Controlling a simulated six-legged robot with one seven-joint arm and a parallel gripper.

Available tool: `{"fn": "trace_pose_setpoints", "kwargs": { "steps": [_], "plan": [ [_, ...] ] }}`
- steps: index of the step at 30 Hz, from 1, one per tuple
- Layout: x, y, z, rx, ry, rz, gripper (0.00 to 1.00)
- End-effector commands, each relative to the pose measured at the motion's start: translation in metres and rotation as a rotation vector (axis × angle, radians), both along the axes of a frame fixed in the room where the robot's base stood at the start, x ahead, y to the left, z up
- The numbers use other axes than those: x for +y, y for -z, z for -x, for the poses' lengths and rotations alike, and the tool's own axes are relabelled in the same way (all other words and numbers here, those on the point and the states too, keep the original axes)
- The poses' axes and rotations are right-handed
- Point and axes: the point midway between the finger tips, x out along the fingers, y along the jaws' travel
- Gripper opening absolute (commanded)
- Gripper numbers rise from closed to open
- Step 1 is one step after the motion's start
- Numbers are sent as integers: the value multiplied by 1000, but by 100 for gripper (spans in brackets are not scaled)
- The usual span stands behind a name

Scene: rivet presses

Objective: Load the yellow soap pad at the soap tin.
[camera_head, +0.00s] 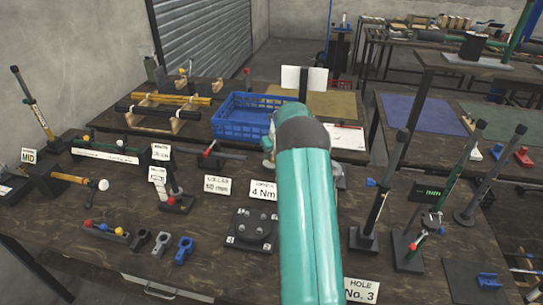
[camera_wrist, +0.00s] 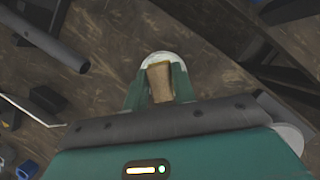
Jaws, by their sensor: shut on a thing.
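My gripper (camera_wrist: 158,68) shows in the wrist view with its green fingers on both sides of a tan-yellow block (camera_wrist: 160,84). It is shut on this block, which looks like the yellow soap pad. A pale rounded edge shows just beyond the block, and I cannot tell what it belongs to. Dark brown wood lies below the fingers. In the head view my teal arm covers the middle of the bench and hides the gripper. I cannot pick out the soap tin in either view.
A blue crate (camera_head: 240,118) stands left of my arm. A black fixture plate (camera_head: 251,230) sits at the bench front, by a "4 Nm" card (camera_head: 263,190). Upright posts (camera_head: 378,205) stand to the right. A dark rod (camera_wrist: 50,42) lies at upper left in the wrist view.

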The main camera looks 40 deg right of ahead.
Motion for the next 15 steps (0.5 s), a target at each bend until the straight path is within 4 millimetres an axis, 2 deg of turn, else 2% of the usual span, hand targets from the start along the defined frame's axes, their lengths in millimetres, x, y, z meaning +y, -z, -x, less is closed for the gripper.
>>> {"fn": "trace_pose_setpoints", "kwargs": {
  "steps": [15],
  "plan": [
    [0,-39,0,-1,0,1,8]
  ]
}}
